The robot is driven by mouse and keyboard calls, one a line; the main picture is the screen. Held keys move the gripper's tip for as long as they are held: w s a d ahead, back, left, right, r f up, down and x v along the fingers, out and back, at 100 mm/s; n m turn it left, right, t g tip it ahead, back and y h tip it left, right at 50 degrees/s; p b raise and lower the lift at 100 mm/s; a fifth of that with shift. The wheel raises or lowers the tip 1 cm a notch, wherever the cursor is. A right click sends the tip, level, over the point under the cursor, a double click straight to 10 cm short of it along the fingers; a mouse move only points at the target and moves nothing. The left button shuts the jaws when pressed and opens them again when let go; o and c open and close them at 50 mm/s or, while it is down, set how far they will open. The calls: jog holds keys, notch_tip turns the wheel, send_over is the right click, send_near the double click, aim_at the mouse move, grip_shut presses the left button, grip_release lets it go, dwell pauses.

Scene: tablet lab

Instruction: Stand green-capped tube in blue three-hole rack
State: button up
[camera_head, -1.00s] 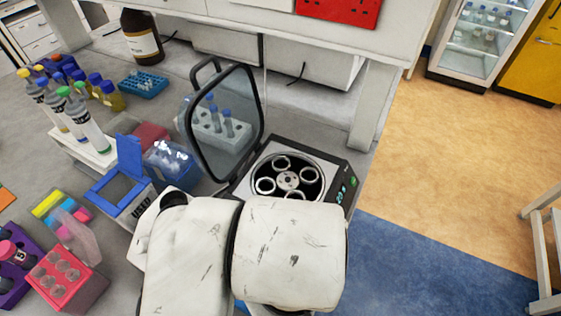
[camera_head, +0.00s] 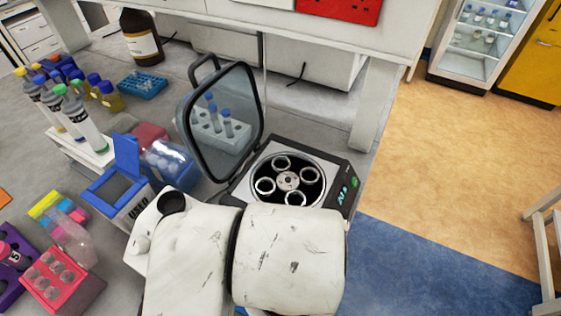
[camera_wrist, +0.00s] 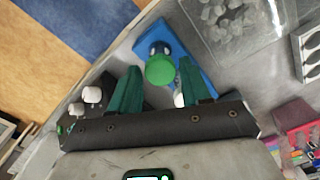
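The green-capped tube shows in the wrist view as a round green cap (camera_wrist: 160,71) seen from above; its body is mostly hidden under the cap. The blue rack (camera_wrist: 196,62) lies below and behind the cap, with a dark round spot beside the cap that may be a hole. I cannot tell whether the tube is seated in the rack. My gripper (camera_wrist: 160,76) has its two green fingers on either side of the cap, with narrow gaps showing, so it looks open around it. In the head view, my arm hides the gripper, tube and rack.
The centrifuge (camera_head: 342,195) stands with its lid (camera_head: 187,112) raised. A red rack (camera_head: 87,293), blue box (camera_head: 117,190) and white bottle rack (camera_head: 99,161) stand to the left. In the wrist view, a clear container (camera_wrist: 262,40) is close to the blue rack.

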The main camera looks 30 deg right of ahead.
jog(key=o, duration=0.3)
notch_tip(320, 180, up, 11)
jog(key=p, duration=0.1)
jog(key=shift+f+p, duration=0.15)
jog(key=shift+p, duration=0.25)
